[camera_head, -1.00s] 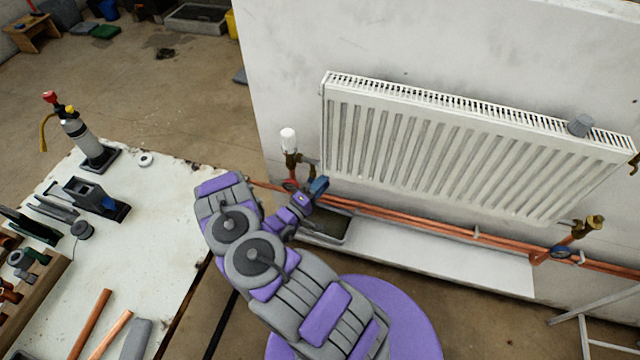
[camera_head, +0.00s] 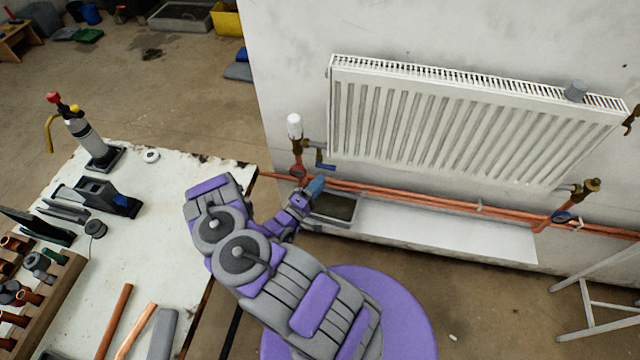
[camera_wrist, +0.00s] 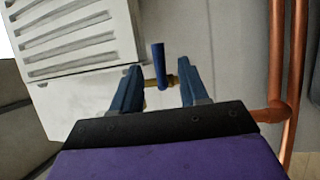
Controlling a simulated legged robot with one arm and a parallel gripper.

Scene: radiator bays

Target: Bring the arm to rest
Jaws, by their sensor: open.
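My arm with purple and grey links reaches toward the pipework below the white radiator (camera_head: 470,125). My gripper (camera_head: 317,187) is at the left end of the radiator, just below a blue lever (camera_head: 325,164) in the head view. In the wrist view my gripper (camera_wrist: 160,82) has its two blue fingers apart. The blue lever (camera_wrist: 158,62) stands between them in the picture, on a brass fitting, with no visible contact. Nothing is held.
Copper pipes (camera_head: 430,202) run along the wall below the radiator. A grey tray (camera_head: 334,207) lies under my gripper. A white-capped valve (camera_head: 294,126) stands close by. The workbench (camera_head: 165,215) with tools is at left, a ladder (camera_head: 598,300) at right.

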